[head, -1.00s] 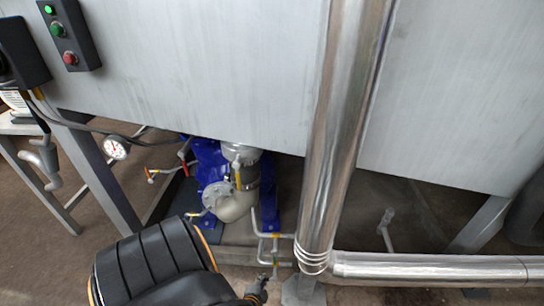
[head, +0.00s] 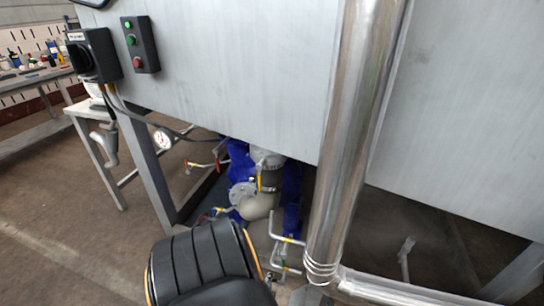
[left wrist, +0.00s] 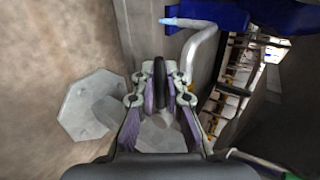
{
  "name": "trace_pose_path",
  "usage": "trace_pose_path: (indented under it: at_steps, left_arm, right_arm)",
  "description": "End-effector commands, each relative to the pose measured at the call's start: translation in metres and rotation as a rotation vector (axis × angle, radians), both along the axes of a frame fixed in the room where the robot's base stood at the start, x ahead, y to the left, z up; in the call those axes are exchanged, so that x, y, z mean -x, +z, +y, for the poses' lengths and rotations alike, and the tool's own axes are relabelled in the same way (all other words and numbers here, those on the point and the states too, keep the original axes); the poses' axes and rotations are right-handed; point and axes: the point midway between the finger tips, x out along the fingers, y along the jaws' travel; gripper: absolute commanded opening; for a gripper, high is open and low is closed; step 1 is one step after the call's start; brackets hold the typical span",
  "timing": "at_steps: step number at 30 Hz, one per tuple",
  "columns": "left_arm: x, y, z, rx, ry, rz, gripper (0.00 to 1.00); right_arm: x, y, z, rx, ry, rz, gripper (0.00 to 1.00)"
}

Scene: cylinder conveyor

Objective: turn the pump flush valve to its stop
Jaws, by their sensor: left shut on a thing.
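The blue pump (head: 240,160) with its pale curved pipe (head: 262,207) stands under the big grey tank. Thin bent flush piping (head: 288,240) runs beside it, low down. My left gripper (head: 272,280) is at the lower end of this piping, mostly hidden behind my own black arm. In the left wrist view, my left gripper (left wrist: 160,95) is shut on a dark, narrow piece (left wrist: 160,72) that looks like the flush valve's handle. The valve body is hidden by the fingers, and its angle cannot be told. My right gripper is not in view.
A thick shiny vertical pipe (head: 345,150) stands just right of the piping. The grey tank (head: 230,70) hangs above. A control box (head: 140,45), a gauge (head: 163,139) and a red-handled valve (head: 208,164) are to the left. Open floor lies at far left.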

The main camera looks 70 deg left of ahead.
Motion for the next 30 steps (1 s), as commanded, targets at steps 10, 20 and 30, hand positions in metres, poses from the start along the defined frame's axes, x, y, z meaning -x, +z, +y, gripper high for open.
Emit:
trace_pose_path:
  at_steps: [10,20,30]
  left_arm:
    - [0.0031,-0.0025,-0.0034,0.005,0.0,0.008,0.21]
    - [0.0006,-0.0007,-0.001,0.002,0.0,0.001,0.34]
    - [-0.0002,0.0,-0.0002,0.001,0.001,-0.001,0.34]
  right_arm:
    - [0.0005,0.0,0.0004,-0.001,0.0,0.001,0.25]
    - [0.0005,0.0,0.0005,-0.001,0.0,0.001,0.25]
    - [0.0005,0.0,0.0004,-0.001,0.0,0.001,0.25]
